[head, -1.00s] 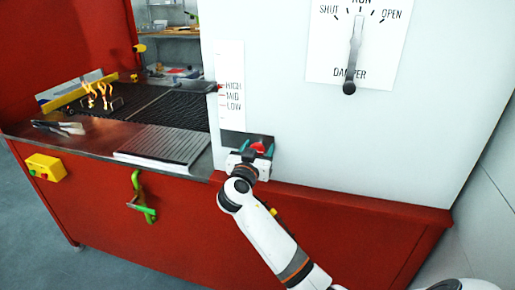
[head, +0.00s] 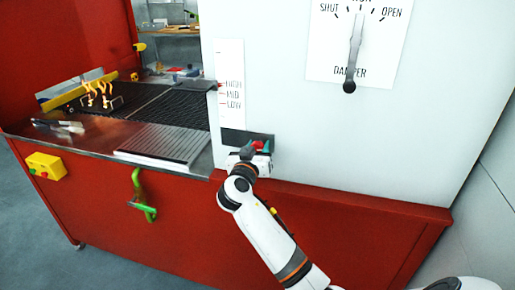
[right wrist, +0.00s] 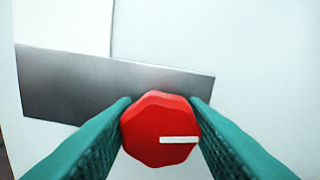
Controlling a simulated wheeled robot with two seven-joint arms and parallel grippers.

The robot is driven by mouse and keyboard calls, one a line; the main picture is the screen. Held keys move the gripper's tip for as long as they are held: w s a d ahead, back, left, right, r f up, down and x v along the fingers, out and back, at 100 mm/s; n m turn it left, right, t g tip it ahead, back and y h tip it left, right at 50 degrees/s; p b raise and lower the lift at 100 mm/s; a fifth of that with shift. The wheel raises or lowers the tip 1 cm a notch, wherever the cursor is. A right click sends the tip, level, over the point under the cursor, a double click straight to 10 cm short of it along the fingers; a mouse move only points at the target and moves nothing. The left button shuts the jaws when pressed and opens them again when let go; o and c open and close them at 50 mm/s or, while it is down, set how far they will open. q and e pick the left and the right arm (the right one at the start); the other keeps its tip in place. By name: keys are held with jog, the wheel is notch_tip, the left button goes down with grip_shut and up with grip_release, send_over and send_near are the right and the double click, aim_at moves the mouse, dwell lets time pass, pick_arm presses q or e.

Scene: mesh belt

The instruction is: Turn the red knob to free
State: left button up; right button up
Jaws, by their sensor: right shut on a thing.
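The red knob (right wrist: 158,130) sits at a dark grey plate (right wrist: 70,85) on the white wall panel. In the right wrist view its white pointer line runs from the middle towards the right. My right gripper (right wrist: 160,118) has its two green fingers against the knob's left and right sides and is shut on it. No lettering around the knob can be read. My left gripper is not in view.
A HIGH/MID/LOW scale (head: 231,95) is above the plate, and a damper lever (head: 354,55) hangs further right. A grill (head: 165,105) with tongs (head: 58,126) lies left. A green handle (head: 143,195) and yellow box (head: 46,167) stick out from the red front.

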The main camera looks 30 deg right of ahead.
jog(key=n, duration=0.3)
jog(key=shift+n+p, duration=0.3)
jog(key=n+p, duration=0.1)
jog(key=n, duration=0.2)
jog(key=shift+n, duration=0.3)
jog(key=n+p, duration=0.2)
jog(key=n, duration=0.2)
jog(key=shift+r+n+p, duration=0.1)
jog(key=shift+n+p, duration=0.2)
jog(key=n+p, duration=0.2)
jog(key=n, duration=0.2)
jog(key=shift+f+n, duration=0.2)
jog(key=shift+n, duration=0.1)
jog(key=o, duration=1)
jog(key=shift+a, duration=0.1)
